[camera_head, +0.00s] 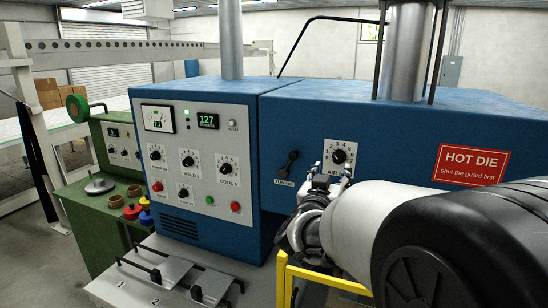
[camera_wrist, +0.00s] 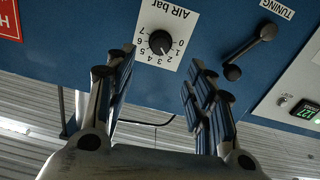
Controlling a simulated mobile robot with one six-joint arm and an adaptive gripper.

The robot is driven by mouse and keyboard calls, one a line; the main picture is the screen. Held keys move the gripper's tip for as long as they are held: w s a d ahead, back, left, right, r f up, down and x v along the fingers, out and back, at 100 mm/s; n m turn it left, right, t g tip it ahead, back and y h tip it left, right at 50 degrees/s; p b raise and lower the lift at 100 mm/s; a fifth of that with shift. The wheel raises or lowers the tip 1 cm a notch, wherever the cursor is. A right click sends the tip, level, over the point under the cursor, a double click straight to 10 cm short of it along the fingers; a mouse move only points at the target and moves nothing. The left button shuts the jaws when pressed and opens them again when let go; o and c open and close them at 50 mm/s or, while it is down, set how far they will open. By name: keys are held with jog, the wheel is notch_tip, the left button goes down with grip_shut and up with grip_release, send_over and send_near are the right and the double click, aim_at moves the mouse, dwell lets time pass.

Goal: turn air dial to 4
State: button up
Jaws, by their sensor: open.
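The air dial is a round black knob (camera_head: 338,157) on a white plate marked "AIR bar" on the blue machine front. In the wrist view the knob (camera_wrist: 160,42) appears upside down, with numbers from 0 to 7 around it. My gripper (camera_head: 330,178) is just in front of and below the dial in the head view. In the wrist view my gripper (camera_wrist: 159,68) is open and empty, its fingers apart on either side of the dial plate, not visibly touching the knob.
A black tuning lever (camera_head: 288,165) sits left of the dial. A red "HOT DIE" sign (camera_head: 470,164) is to the right. A control panel with several knobs (camera_head: 190,158) is further left. A yellow rail (camera_head: 282,280) stands below my arm.

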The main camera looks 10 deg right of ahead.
aim_at(338, 159)
jog(key=x, duration=1.1)
jog(key=shift+s, duration=0.1)
jog(key=shift+c, duration=0.5)
jog(key=c, duration=1)
